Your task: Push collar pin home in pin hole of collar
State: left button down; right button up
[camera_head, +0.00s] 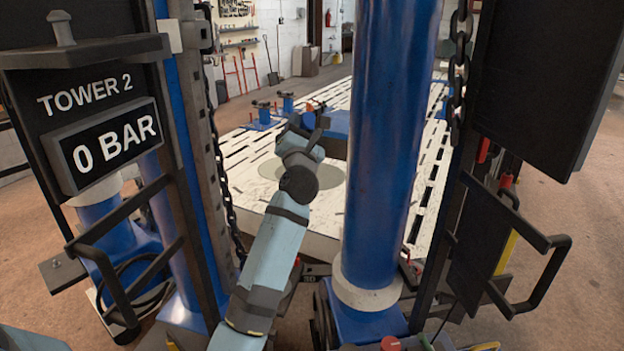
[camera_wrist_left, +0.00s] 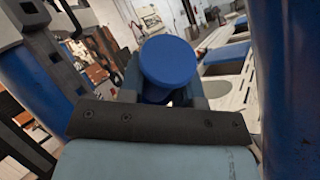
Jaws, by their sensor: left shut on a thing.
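My left gripper (camera_head: 308,127) is at the far end of my light blue arm, over the pale slotted bed and left of the thick blue column. In the left wrist view the gripper (camera_wrist_left: 166,95) is shut on a blue round-headed piece (camera_wrist_left: 168,62), with a finger on each side. Its broad round end faces the camera. I cannot tell whether this is the collar pin. Its far end, the collar and the pin hole cannot be made out. A grey headed pin (camera_head: 62,27) stands upright on a dark bracket at the upper left. My right gripper is not in view.
The thick blue column (camera_head: 385,140), with a pale ring (camera_head: 368,292) near its base, stands right of my arm. The "TOWER 2" panel (camera_head: 85,95), reading 0 BAR, and a hanging chain (camera_head: 222,185) are at left. Dark handles and panels are at right.

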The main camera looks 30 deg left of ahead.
pick_arm(q)
jog(key=w+a+r+m+y, duration=0.1)
jog(key=a+r, duration=0.3)
jog(key=r, duration=0.5)
jog(key=w+a+r+m+y, duration=0.2)
jog(key=a+r+m+y, duration=0.2)
jog(key=r, duration=0.6)
jog(key=shift+w+a+t+y, duration=0.15)
jog(key=shift+a+t+y, duration=0.2)
jog(key=shift+a, duration=0.35)
jog(key=shift+s+a+f+p, duration=0.1)
jog(key=shift+s+a+p, duration=0.3)
jog(key=shift+a, duration=0.5)
jog(key=shift+s+a+r+p, duration=0.1)
jog(key=shift+s+a+p, duration=0.25)
jog(key=shift+a, duration=0.6)
jog(key=shift+s+a+f+p, duration=0.1)
jog(key=shift+s+a+p, duration=0.25)
jog(key=shift+a, duration=0.55)
jog(key=shift+w+p, duration=0.1)
jog(key=shift+p, duration=0.45)
jog(key=shift+s+a, duration=0.25)
jog(key=shift+a, duration=0.4)
jog(key=shift+s+a, duration=0.2)
jog(key=shift+a, duration=0.4)
